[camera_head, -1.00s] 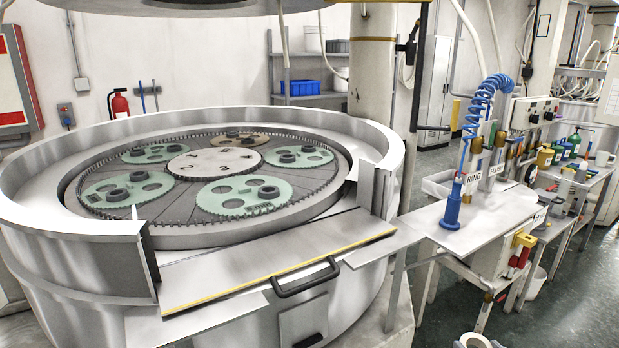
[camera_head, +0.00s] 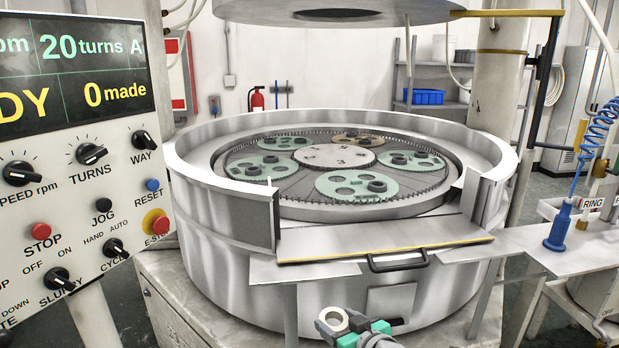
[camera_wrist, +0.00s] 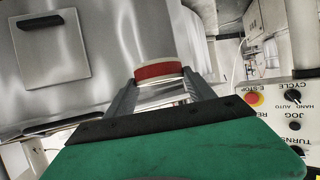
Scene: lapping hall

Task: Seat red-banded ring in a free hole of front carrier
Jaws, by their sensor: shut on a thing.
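The red-banded ring (camera_wrist: 158,71) is held between the two fingertips of my gripper (camera_wrist: 160,88) in the wrist view. Its red band faces that camera between pale edges. In the head view the pale ring (camera_head: 333,321) and my gripper (camera_head: 352,331) show at the bottom, in front of the machine and well below its plate. The front carrier (camera_head: 326,185) is a green toothed disc on the near side of the plate. It has several round holes. A dark ring sits at its right side; which holes are free is hard to tell at this size.
The machine's steel wall (camera_head: 215,215) rings the plate, with a gap at the front. A flat shelf (camera_head: 385,240) with a yellow edge and a black handle (camera_head: 398,262) lies there. A control panel (camera_head: 80,190) stands close at left. A side table (camera_head: 580,250) is at right.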

